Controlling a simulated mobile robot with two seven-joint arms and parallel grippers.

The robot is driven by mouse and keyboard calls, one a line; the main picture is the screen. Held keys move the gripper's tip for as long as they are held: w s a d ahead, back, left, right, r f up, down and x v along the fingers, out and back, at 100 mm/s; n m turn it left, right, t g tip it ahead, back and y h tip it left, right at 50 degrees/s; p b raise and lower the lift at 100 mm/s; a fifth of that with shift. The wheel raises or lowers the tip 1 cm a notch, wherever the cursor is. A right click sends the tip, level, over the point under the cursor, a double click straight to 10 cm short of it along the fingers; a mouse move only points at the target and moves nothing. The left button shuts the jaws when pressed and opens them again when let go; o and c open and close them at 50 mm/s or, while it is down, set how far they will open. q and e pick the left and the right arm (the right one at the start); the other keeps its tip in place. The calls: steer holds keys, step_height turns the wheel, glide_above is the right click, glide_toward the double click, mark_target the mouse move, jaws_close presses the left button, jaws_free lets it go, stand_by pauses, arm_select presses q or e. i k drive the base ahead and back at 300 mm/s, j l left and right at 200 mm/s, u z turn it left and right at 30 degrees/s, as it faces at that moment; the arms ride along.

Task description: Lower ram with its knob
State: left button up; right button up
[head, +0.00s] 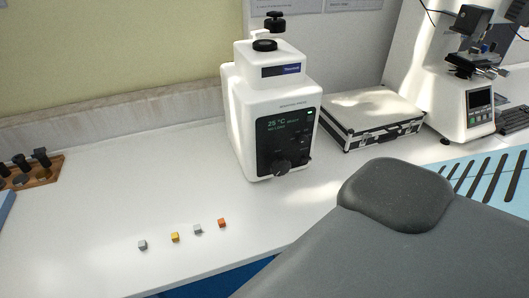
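A white benchtop machine (270,110) stands on the white table, with a dark front panel reading about 25 °C. A black knob (282,167) sits low on this panel. On top are a round black cap (264,45) and, above and behind it, a black knob (275,20) on a white part. I cannot tell which knob moves the ram, and no ram can be made out. Neither of my grippers is in view.
Several small cubes (175,237) lie on the front of the table (110,190). A silver case (372,117) and a microscope-like tester (466,85) stand right of the machine. A wooden rack (38,178) holds dark pieces at left. A large dark grey form hides the lower right.

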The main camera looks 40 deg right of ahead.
mark_target(282, 166)
steer(key=k+l+u, duration=0.15)
steer(key=l+u, duration=0.15)
steer(key=k+l+u, duration=0.2)
steer(key=l+u, duration=0.15)
steer(key=k+l+u, duration=0.15)
steer(key=l, duration=0.3)
steer(key=k+l+u, duration=0.2)
steer(key=k+l, duration=0.85)
